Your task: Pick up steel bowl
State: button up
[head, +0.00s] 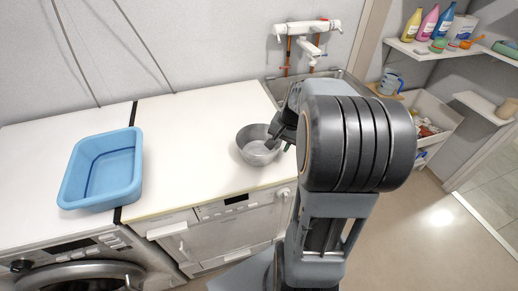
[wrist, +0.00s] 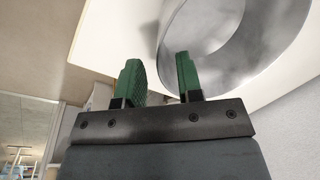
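The steel bowl (head: 251,152) stands upright on the white counter, near its front edge. My gripper (head: 279,143) is at the right side of the bowl and hides part of its right rim. In the wrist view, the two green fingers of my gripper (wrist: 159,62) are apart with nothing clamped between them. The near rim lies close to the gap between the fingers. I cannot tell whether either finger touches it.
A blue basin (head: 78,187) stands on the counter (head: 180,115) at the left, with free surface between it and the bowl. A sink with a white tap (head: 308,28) is behind my arm. Shelves (head: 425,52) with bottles are at the right.

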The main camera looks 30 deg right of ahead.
jog(key=shift+w+a+f, duration=0.1)
jog(key=shift+w+f, duration=0.1)
jog(key=shift+f, duration=0.65)
jog(key=shift+w+a+f, duration=0.1)
jog(key=shift+w+f, duration=0.1)
jog(key=shift+f, duration=0.6)
jog(key=shift+w+a+f, duration=0.1)
jog(key=shift+w+f, duration=0.1)
jog(key=shift+f, duration=0.65)
jog(key=shift+c, duration=0.2)
grip_shut()
